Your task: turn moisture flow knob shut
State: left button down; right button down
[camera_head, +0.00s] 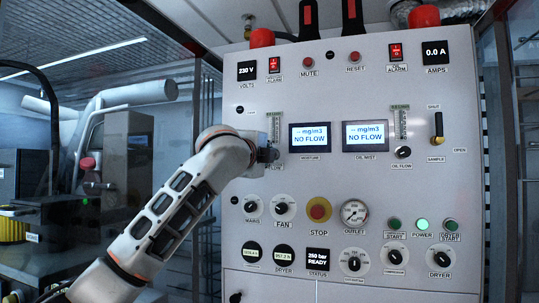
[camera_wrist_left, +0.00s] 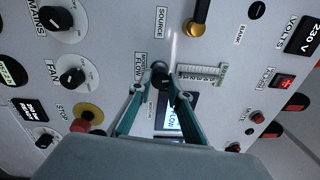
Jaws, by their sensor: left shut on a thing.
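The moisture flow knob (camera_wrist_left: 159,68) is a small black knob beside its label (camera_wrist_left: 140,67) in the left wrist view. My left gripper (camera_wrist_left: 161,80) has its two green-sided fingers closed around it. In the head view my left gripper (camera_head: 267,154) is at the panel, left of the moisture display (camera_head: 310,137), and hides the knob there. My right gripper is in neither view.
The grey panel (camera_head: 340,85) carries an oil flow knob (camera_head: 403,152), a source lever (camera_wrist_left: 198,18), a flow gauge (camera_wrist_left: 202,72), a fan knob (camera_head: 282,201) and a red stop button (camera_head: 318,210). My left arm covers the panel's left edge.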

pick_arm(q)
jog(key=shift+a+r, duration=0.15)
jog(key=shift+r, duration=0.2)
jog(key=c, duration=1.9)
grip_release()
jog(key=shift+w+f, duration=0.1)
jog(key=shift+f, duration=0.15)
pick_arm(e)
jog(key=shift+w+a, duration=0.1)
